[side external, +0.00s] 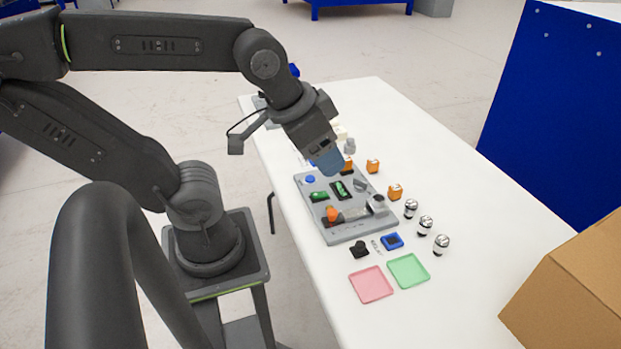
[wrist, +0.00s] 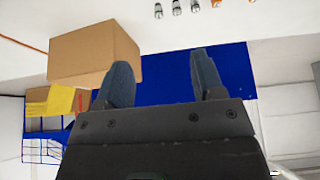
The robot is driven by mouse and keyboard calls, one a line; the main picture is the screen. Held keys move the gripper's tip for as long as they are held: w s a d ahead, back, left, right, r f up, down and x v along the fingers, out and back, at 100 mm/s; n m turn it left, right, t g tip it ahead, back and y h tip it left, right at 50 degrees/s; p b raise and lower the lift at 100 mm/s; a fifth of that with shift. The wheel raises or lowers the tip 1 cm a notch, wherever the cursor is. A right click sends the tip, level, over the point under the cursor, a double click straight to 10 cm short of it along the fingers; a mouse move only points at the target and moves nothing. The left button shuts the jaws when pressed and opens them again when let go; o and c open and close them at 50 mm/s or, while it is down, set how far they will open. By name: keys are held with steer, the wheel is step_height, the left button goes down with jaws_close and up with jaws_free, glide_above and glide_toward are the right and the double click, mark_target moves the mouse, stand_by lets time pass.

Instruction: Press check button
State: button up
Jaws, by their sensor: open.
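A grey board (side external: 345,235) lies on the white table and carries several parts. A small round blue piece (side external: 310,179) near its far left corner looks like a button; I cannot read any label. My gripper (side external: 328,163) is above the far end of the board, right of the blue piece, and hides part of that end. In the wrist view my gripper (wrist: 163,78) shows two blue fingers spread apart with nothing between them. The board and the button are not in the wrist view.
Green parts (side external: 340,188) and an orange-ended cylinder (side external: 333,213) are on the board. Orange blocks (side external: 395,192) and silver-black cylinders (side external: 425,225) stand to its right. A pink tray (side external: 371,285) and green tray (side external: 408,271) lie nearer. A cardboard box (side external: 575,285) is at right.

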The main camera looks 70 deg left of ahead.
jaws_close()
stand_by(0.3)
stand_by(1.1)
